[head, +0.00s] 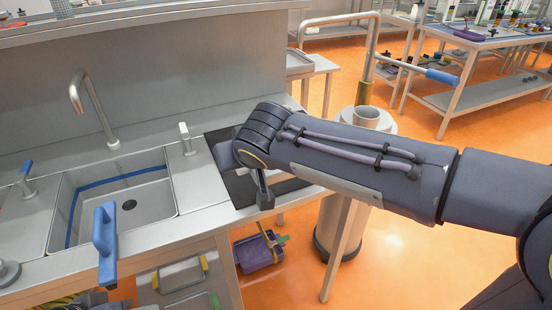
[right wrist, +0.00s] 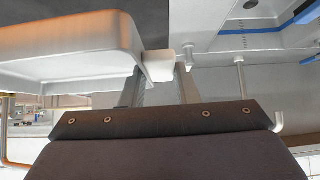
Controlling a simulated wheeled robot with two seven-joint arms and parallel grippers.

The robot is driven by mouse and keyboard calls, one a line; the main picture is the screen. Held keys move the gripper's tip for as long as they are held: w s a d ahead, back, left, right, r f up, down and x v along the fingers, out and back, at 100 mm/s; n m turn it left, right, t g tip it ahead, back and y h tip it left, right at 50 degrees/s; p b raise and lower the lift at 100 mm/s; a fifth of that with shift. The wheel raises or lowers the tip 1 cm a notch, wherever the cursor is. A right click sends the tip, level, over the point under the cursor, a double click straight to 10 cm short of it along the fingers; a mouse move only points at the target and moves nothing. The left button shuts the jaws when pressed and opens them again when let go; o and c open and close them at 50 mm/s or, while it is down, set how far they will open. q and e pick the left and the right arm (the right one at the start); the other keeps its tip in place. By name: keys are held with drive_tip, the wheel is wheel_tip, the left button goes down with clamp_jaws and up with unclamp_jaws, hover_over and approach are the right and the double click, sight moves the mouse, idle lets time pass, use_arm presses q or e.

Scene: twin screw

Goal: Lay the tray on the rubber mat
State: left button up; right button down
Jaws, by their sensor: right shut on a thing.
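The tray (right wrist: 70,50) is pale and shallow with a raised rim, at the upper left of the right wrist view. My right gripper (right wrist: 162,76) is shut on the small block-like handle (right wrist: 159,65) at the tray's edge. The dark rubber mat (head: 243,190) lies on the counter right of the sink in the head view, partly covered by my right arm. A dark surface, likely the mat, shows behind the tray in the right wrist view (right wrist: 140,22). In the head view the arm hides the tray, so I cannot tell whether it touches the mat. My left gripper is not in view.
A sink (head: 128,205) with a tall faucet (head: 92,108) is left of the mat. A wall (head: 200,60) closes the back. A round column (head: 345,220) stands right of the counter on the orange floor.

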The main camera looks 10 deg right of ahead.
drive_tip(key=shift+r, duration=0.25)
drive_tip(key=w+f, duration=0.1)
drive_tip(key=w, duration=0.2)
drive_tip(key=w+f+p, duration=0.1)
drive_tip(key=w, duration=0.2)
drive_tip(key=w+d+f+p, duration=0.1)
drive_tip(key=w+f, duration=0.1)
drive_tip(key=w, duration=0.1)
drive_tip(key=shift+w+f, duration=0.1)
drive_tip(key=w+f, duration=0.1)
drive_tip(key=f, duration=0.1)
drive_tip(key=w+f, duration=0.2)
drive_tip(key=shift+d+p, duration=0.2)
drive_tip(key=shift+p, duration=0.15)
drive_tip(key=shift+w+f, duration=0.35)
drive_tip(key=shift+f, duration=0.05)
drive_tip(key=shift+w+f, duration=0.15)
drive_tip(key=shift+f, duration=0.8)
drive_tip(key=shift+w+f, duration=0.15)
drive_tip(key=shift+f, duration=0.75)
drive_tip(key=c, duration=1.1)
unclamp_jaws()
drive_tip(key=b+v, duration=0.1)
drive_tip(key=v, duration=1.1)
